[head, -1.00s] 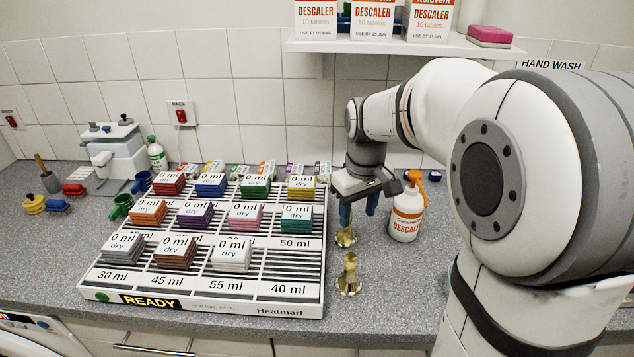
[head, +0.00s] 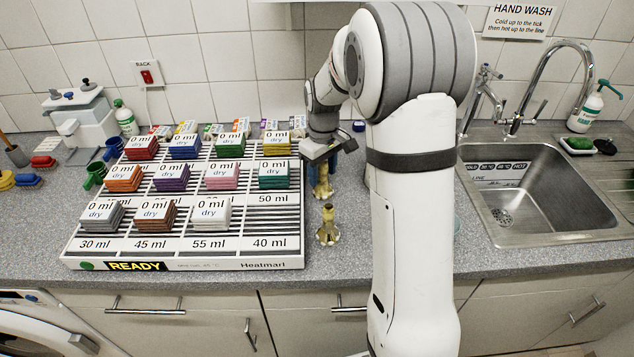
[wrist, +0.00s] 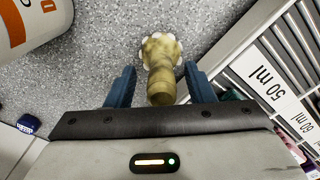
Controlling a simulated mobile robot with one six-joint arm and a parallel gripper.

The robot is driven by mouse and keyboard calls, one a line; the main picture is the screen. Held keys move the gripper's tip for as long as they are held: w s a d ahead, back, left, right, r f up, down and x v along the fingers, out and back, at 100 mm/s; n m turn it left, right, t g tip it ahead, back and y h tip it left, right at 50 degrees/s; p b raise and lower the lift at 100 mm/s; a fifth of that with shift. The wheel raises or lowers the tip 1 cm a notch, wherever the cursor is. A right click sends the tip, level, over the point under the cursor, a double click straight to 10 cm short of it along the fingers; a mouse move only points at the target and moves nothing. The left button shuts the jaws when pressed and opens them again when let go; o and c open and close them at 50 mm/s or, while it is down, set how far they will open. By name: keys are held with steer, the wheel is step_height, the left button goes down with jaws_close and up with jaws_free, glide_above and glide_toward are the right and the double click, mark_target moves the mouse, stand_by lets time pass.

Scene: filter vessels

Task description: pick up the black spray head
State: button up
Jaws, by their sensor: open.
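I see no black spray head in either view. My gripper (head: 322,172) is open above the counter, right of the rack. In the wrist view its two blue fingers (wrist: 159,74) stand either side of a brass-coloured fitting (wrist: 160,62) with a scalloped end. I cannot tell whether they touch it. The same fitting shows in the head view (head: 323,190), partly hidden by the gripper. A white bottle with orange lettering (wrist: 22,22) is cut off at the upper left of the wrist view; its top is out of frame. My arm hides that counter area in the head view.
A second brass fitting (head: 328,228) stands nearer the counter's front edge. The wide rack (head: 180,262) of coloured stacks lies left of the gripper.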

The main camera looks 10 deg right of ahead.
steer(key=shift+f, duration=0.1)
jaws_close()
stand_by(0.5)
